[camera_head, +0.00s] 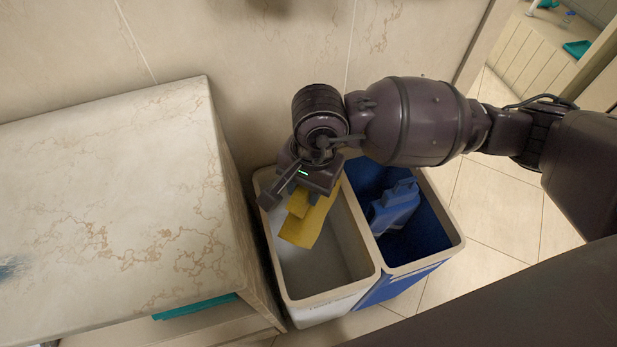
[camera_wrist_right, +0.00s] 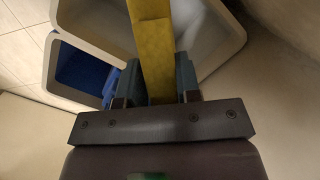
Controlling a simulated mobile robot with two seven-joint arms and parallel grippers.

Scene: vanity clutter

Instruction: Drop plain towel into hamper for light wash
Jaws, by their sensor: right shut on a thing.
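A plain yellow towel (camera_head: 307,224) hangs from my right gripper (camera_head: 300,192), which is shut on it. The towel hangs at the mouth of the white hamper (camera_head: 330,297), the left one of two bins. In the right wrist view the towel (camera_wrist_right: 155,50) stretches away between the fingers (camera_wrist_right: 160,85), over the pale inside of the white hamper (camera_wrist_right: 222,35). The hamper's inside looks empty where it shows. The gripper hides its far left part. My left gripper is not in view.
A blue bin (camera_head: 425,232) adjoins the white hamper on its right and holds a blue jug-like container (camera_head: 394,207). A marble-topped counter (camera_head: 110,200) stands close on the left, with something teal (camera_head: 195,307) below its top. The wall is close behind; tiled floor (camera_head: 490,205) is free at right.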

